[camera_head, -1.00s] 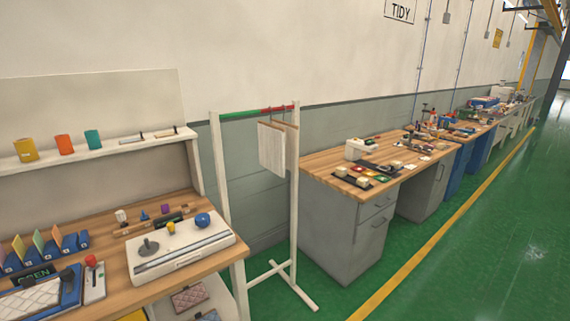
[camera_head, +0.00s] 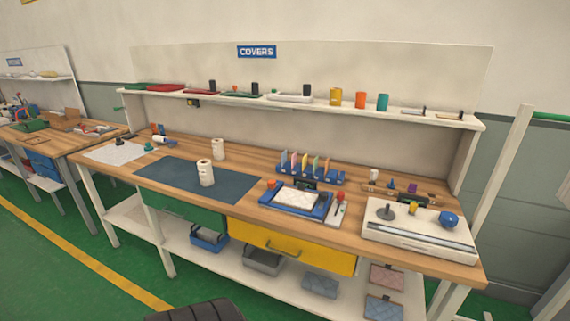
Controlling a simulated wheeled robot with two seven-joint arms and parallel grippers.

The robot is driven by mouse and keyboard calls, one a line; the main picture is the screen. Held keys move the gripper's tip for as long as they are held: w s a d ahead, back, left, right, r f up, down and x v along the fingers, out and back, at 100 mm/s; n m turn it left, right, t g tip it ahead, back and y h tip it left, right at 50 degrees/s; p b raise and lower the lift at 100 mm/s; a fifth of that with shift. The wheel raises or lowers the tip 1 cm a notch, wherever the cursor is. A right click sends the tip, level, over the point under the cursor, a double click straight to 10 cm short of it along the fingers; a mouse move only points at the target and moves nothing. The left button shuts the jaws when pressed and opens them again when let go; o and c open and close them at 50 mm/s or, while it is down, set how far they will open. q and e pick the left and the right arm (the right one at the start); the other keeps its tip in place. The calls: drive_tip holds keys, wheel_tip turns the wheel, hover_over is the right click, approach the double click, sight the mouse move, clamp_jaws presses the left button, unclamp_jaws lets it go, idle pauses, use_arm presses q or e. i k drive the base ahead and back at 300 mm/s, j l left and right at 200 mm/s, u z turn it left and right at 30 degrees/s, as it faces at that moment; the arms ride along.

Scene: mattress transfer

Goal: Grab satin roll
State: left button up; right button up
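Two white rolls stand upright on the wooden workbench (camera_head: 262,222). The nearer white roll (camera_head: 205,174) is on a dark blue mat (camera_head: 175,178), and the farther white roll (camera_head: 218,150) stands just behind the mat. A small roll-like item (camera_head: 165,141) lies at the back left. A yellow cylinder (camera_head: 336,97), an orange cylinder (camera_head: 361,100) and a teal cylinder (camera_head: 382,102) stand on the shelf above. I cannot tell which of these is the satin roll. Neither of my grippers is in view.
A "COVERS" sign (camera_head: 257,51) hangs above the shelf (camera_head: 300,103). A blue tray with a white quilted piece (camera_head: 297,199) and a white device (camera_head: 419,230) occupy the bench's right half. Bins (camera_head: 209,237) sit on the lower shelf. Green floor (camera_head: 60,285) is clear at front left.

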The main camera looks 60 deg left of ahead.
sight(205, 167)
drive_tip(key=u, duration=2.6)
